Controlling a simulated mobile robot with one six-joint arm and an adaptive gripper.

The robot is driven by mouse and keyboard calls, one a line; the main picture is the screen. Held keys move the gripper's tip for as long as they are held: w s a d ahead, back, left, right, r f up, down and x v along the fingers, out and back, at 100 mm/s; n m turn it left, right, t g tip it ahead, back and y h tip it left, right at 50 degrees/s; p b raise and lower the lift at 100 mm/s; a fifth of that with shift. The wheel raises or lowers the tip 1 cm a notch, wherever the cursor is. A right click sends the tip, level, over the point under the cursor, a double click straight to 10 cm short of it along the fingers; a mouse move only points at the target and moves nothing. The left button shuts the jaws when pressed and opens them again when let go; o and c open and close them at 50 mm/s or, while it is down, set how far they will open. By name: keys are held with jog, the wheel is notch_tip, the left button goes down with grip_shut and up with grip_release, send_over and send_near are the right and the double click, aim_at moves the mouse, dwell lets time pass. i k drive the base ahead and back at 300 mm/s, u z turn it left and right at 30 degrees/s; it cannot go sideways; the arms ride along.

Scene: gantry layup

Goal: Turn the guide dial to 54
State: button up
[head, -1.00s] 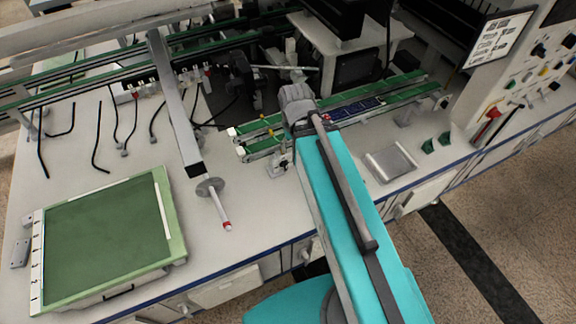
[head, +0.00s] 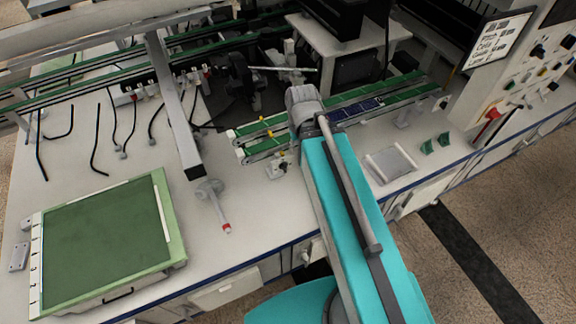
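I cannot make out for certain which part is the guide dial, and no number can be read. A small pale fitting with a knob-like part (head: 277,167) sits at the near edge of the short green conveyor (head: 262,145), left of my arm. Dark and coloured knobs (head: 540,50) are on the control panel at the far right. My turquoise arm reaches from the bottom over the bench, and its grey wrist joint is above the short conveyor. My gripper is not visible; the wrist end hides whatever is beyond it.
A green mat board (head: 105,245) lies at the left front. A grey post (head: 175,110) comes down beside a rounded grey part (head: 208,190) with a red-tipped rod. A silver tray (head: 390,164) and green pieces (head: 435,144) lie right of my arm. The bench front between board and arm is mostly clear.

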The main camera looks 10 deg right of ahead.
aim_at(283, 166)
jog(key=z, duration=0.55)
jog(key=k, duration=1.4)
jog(key=u, duration=0.45)
jog(key=i, duration=1)
jog(key=z, duration=0.05)
